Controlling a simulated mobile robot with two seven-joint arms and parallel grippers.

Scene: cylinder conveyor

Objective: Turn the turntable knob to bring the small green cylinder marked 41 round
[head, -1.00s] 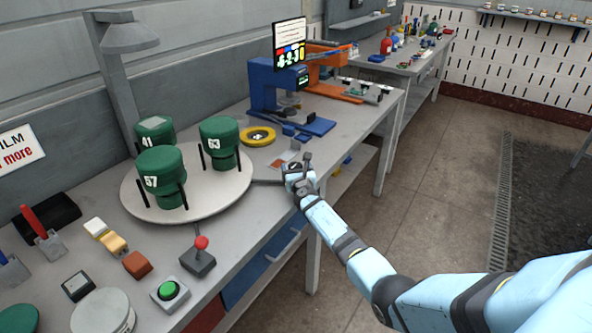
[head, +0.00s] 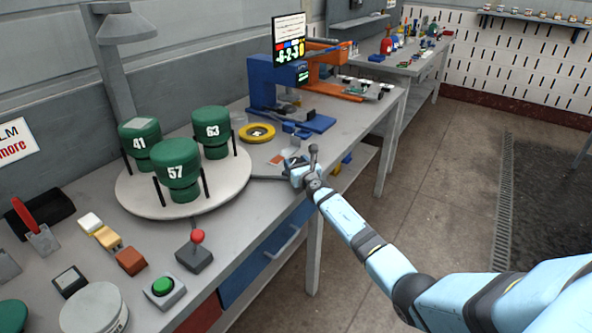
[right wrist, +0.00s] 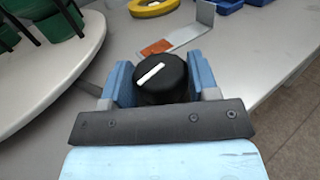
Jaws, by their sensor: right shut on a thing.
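The round pale turntable (head: 145,207) carries three dark green cylinders. The one marked 41 (head: 139,145) is at the left rear, the one marked 57 (head: 179,172) at the front, and the one marked 63 (head: 211,132) at the right rear. My right gripper (head: 294,166) is at the table's front edge, right of the turntable. In the right wrist view its blue fingers are shut on the black knob (right wrist: 163,82), one on each side. The knob's white mark slants up to the right. My left gripper is not in view.
A yellow ring (head: 257,133) and a blue machine (head: 272,92) stand beyond the turntable. A red-topped joystick (head: 196,250), a green button (head: 162,287) and small blocks (head: 130,261) lie in front of it. A lamp post (head: 112,80) rises behind.

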